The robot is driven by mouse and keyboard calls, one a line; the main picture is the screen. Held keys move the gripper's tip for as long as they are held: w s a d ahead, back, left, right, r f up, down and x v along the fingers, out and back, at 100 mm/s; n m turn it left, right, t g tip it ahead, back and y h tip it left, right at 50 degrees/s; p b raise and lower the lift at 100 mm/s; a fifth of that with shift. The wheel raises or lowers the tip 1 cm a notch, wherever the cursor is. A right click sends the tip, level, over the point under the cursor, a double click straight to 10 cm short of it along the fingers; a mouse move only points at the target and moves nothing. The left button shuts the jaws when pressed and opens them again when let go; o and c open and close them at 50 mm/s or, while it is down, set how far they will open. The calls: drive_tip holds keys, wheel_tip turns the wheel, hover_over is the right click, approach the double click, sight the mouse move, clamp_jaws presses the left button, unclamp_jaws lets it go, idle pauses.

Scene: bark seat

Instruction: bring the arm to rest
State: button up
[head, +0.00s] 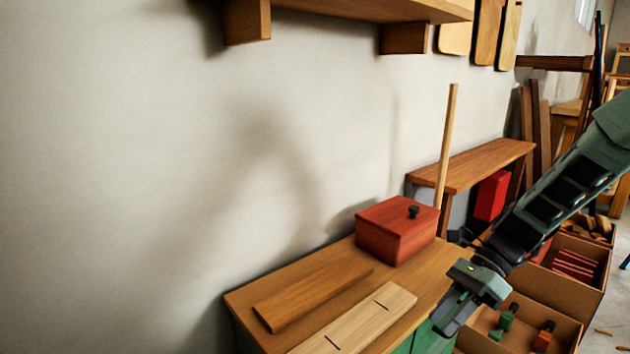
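My gripper (448,318) hangs at the lower right, pointing down and left. It is in front of the right end of a wooden-topped cabinet (262,292). The fingers are seen at an angle, and whether there is a gap between them cannot be told. No object shows in them. My green and black arm comes in from the right edge. Whether the fingers touch the cabinet is unclear.
A red box (388,238) with a black knob, a brown board (312,294) and a pale slotted board (358,322) lie on the cabinet. Open crates (558,285) stand at right. A thin upright stick (446,150) and a wooden bench (478,165) are behind. A shelf (370,8) hangs above.

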drive_tip(key=s+a+r+n+t+h, duration=0.1)
drive_tip(key=s+a+r+n+h, duration=0.25)
drive_tip(key=s+n, duration=0.45)
drive_tip(key=s+a+r+n+t+h, duration=0.15)
drive_tip(key=s+a+n, duration=0.25)
drive_tip(key=s+n, duration=0.45)
drive_tip(key=s+a+r+n+t+h, duration=0.1)
drive_tip(key=s+a+r+n+h, duration=0.3)
drive_tip(key=n, duration=0.7)
wheel_tip(320, 180, up, 26)
drive_tip(key=s+p, duration=0.1)
drive_tip(key=p, duration=2.6)
drive_tip(key=shift+y, duration=0.4)
drive_tip(key=shift+d+r, duration=0.1)
